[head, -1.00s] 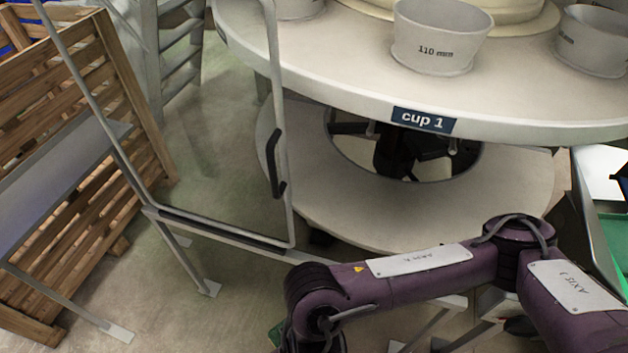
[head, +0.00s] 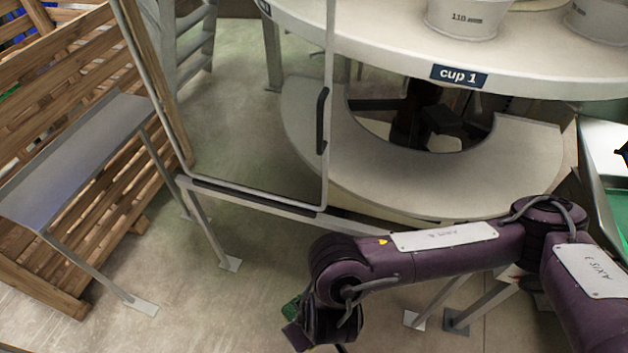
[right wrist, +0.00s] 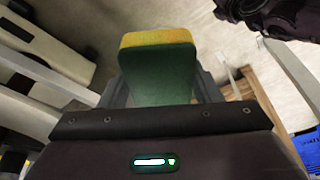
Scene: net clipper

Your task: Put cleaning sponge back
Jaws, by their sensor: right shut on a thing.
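The cleaning sponge (right wrist: 158,72) is green with a yellow edge. In the right wrist view it stands out between the two fingers of my right gripper (right wrist: 160,88), which is shut on it. In the head view my right arm comes in from the lower right. A small green part of the sponge (head: 291,309) shows beside the end of that arm, mostly hidden by the wrist. The sponge is held in the air above the floor. My left gripper is not in view.
A round white table (head: 390,54) labelled "cup 1" carries white cups (head: 467,20). A metal frame with a black handle (head: 322,120) stands before it. A grey shelf (head: 75,160) and wooden pallets (head: 60,255) are at the left. Floor (head: 180,290) between is clear.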

